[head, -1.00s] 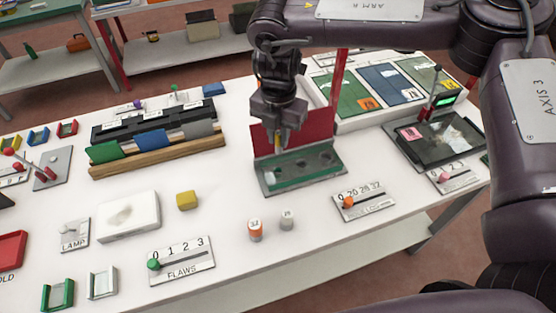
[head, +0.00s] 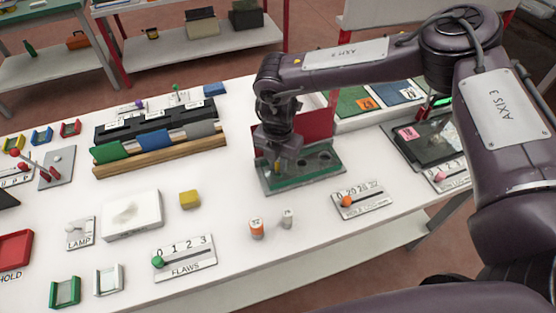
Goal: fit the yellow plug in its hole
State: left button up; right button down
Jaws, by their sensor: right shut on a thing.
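The yellow plug (head: 277,168) shows as a small yellow patch between the fingers of my right gripper (head: 282,169). The gripper is shut on it and points down over the left end of the green plate (head: 300,179). The plate has dark round holes; those toward its right show empty. My fingers hide the plate's left part, so I cannot tell whether the plug is in a hole or just above it. My left gripper is not in view.
A red upright panel (head: 312,122) stands behind the plate. In front are an orange-and-white cylinder (head: 256,230), a grey one (head: 287,218) and a slider panel (head: 362,199). A yellow block (head: 189,199) lies to the left. White table is clear between them.

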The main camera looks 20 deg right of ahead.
jog(key=c, duration=1.3)
grip_release()
jog(key=shift+f, duration=0.1)
jog(key=shift+c, duration=0.2)
jog(key=shift+r, duration=0.25)
jog(key=shift+w+r, duration=0.1)
jog(key=shift+r, duration=0.25)
notch_tip(320, 180, up, 11)
jog(key=b, duration=0.3)
